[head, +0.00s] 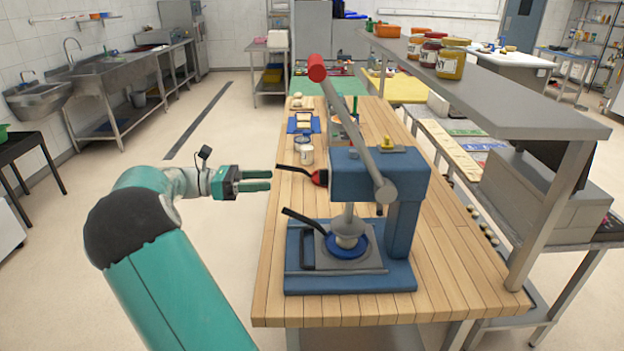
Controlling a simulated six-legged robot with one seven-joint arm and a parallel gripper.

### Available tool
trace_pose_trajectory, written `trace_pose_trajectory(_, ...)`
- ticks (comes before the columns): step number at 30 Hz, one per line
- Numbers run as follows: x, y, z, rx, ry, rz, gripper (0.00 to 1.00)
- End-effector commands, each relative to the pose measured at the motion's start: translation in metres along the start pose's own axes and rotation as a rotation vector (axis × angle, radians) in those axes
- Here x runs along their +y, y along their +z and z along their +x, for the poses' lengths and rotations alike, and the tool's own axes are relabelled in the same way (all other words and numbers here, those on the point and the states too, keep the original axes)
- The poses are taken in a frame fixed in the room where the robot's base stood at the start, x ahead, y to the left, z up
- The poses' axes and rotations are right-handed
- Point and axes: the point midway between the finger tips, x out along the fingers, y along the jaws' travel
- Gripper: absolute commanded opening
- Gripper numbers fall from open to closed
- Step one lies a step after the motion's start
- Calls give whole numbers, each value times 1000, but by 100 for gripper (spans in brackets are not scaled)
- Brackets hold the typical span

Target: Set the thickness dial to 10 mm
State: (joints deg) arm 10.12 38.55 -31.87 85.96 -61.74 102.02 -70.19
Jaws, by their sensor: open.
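A blue press (375,180) with a long grey lever and a red knob (317,68) stands on the wooden bench. A grey cup-shaped plunger (348,232) is over a blue ring (346,247) in the press base. My gripper (270,181) is open and empty, left of the press and near the bench's left edge, apart from both. Its two fingers point right.
Black-handled tools, one with a red part (319,178), are by the press. A white cup (307,154) and a blue tray (290,126) are farther back. A grey shelf (530,110) with jars overhangs the right. The floor left of the bench is clear.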

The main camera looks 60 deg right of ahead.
Motion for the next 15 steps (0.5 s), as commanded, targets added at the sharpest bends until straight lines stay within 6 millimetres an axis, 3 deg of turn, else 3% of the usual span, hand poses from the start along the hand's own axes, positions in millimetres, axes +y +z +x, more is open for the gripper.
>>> trace_pose_trajectory(15, -1, -1, 99, 3, -3, 0, 57)
